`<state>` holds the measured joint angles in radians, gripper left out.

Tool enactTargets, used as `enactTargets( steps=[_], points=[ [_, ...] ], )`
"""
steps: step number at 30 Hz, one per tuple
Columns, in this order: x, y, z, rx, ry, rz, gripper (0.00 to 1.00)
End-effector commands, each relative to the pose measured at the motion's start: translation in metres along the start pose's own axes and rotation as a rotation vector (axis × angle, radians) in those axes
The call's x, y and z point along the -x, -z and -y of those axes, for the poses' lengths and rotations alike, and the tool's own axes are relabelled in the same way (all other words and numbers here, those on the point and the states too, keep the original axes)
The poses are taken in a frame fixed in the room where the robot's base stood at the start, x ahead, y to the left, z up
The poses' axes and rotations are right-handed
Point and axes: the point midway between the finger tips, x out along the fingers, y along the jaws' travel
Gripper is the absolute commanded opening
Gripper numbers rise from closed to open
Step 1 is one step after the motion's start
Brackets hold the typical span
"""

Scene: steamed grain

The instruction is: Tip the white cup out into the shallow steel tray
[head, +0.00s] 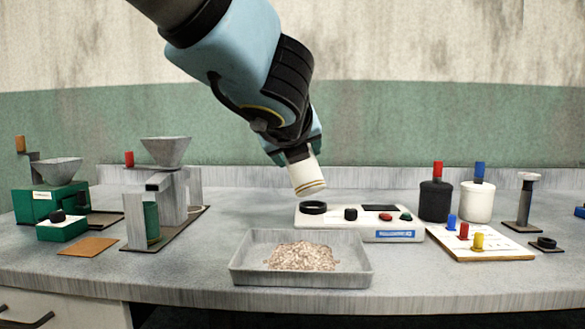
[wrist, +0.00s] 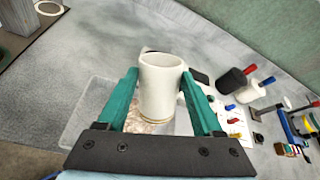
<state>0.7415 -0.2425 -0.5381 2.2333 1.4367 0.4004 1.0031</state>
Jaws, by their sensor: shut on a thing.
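My gripper (head: 296,150) is shut on the white cup (head: 307,177), which has thin gold bands at one end. The cup is held in the air above and behind the shallow steel tray (head: 250,281), apart from it. It leans a little, banded end lower. In the wrist view the cup (wrist: 160,88) sits between the green fingers, and its far end looks like an open mouth; its contents cannot be made out. A pile of pale brown grain (head: 302,256) lies in the tray. The cup hides part of the tray in the wrist view.
A white device with knobs (head: 350,225) stands right behind the tray. A grey funnel stand (head: 167,190) and a green mill (head: 50,195) are at left. Black (head: 436,201) and white (head: 478,203) jars and a board with coloured pegs (head: 480,243) are at right.

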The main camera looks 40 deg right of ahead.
Motion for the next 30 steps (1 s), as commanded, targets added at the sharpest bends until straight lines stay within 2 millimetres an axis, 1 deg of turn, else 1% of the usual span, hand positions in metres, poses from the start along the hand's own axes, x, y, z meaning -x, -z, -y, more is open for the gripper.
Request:
enactTargets(
  steps=[1, 2, 30],
  points=[
    [-0.003, 0.0073, -0.0023, -0.016, 0.002, 0.02, 0.0],
    [-0.0029, 0.0074, -0.0025, -0.025, 0.001, 0.032, 0.0],
    [0.0005, 0.0001, 0.0008, -0.329, 0.003, 0.391, 0.0]
  ],
)
